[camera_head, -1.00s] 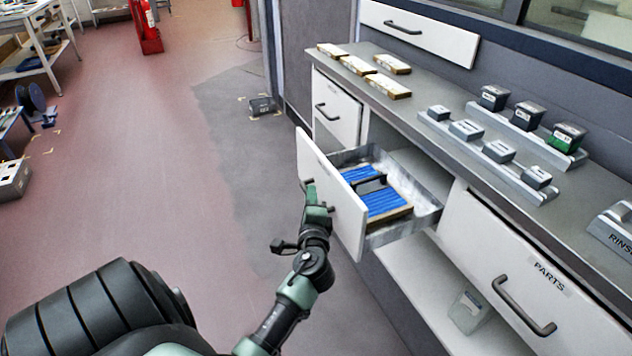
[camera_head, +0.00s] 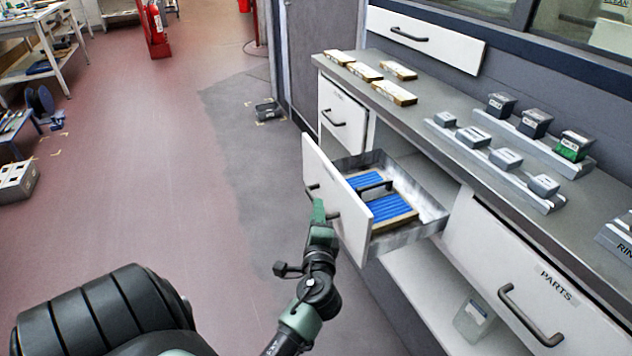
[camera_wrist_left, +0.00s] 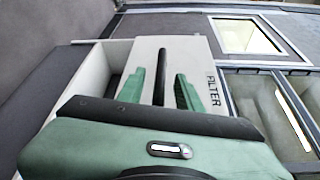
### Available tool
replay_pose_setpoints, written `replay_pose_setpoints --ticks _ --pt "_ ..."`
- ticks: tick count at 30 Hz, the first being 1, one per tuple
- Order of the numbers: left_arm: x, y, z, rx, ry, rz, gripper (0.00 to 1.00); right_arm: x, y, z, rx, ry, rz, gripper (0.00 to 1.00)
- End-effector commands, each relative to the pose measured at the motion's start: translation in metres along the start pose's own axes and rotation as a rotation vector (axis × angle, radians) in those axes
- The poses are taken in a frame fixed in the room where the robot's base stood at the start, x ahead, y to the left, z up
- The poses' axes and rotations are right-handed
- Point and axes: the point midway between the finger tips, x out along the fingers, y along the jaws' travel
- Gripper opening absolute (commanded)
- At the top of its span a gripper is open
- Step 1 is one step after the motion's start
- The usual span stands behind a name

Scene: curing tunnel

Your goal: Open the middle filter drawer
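The middle filter drawer (camera_head: 345,202) stands pulled out from under the counter, with blue filter elements (camera_head: 390,206) in its tray. Its white front reads "FILTER" in the left wrist view (camera_wrist_left: 200,55). The drawer's dark bar handle (camera_head: 313,187) is partly hidden by my gripper in the head view. My left gripper (camera_head: 318,210) is at the drawer front. In the left wrist view its two green fingers (camera_wrist_left: 160,88) are apart, with the dark handle (camera_wrist_left: 160,70) seen between them and gaps on both sides. My right gripper is not in view.
A closed drawer (camera_head: 341,117) is beyond, and a closed "PARTS" drawer (camera_head: 530,275) is nearer. The counter (camera_head: 415,118) holds boxes and small blocks on racks. A clear bin (camera_head: 472,315) sits on the low shelf. The floor (camera_head: 150,170) left of the drawer is free.

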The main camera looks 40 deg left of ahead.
Motion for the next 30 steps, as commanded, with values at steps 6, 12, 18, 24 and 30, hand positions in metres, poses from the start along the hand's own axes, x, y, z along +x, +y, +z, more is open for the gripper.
replay_pose_setpoints --ticks 6,12,18,24,30 --pt "-0.028 0.001 0.0 0.0 -0.001 0.001 0.35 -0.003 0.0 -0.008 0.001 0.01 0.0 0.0" --pt "-0.033 0.0 0.0 -0.001 -0.001 0.0 0.35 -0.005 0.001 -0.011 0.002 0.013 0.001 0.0" --pt "-0.033 0.0 0.0 -0.001 -0.001 0.0 0.35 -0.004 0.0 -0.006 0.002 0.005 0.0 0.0" --pt "-0.032 0.0 0.0 -0.001 -0.001 0.0 0.35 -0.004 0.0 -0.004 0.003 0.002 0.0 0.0" --pt "-0.038 0.006 0.005 -0.067 -0.006 0.041 0.35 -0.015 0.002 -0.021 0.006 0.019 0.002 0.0"
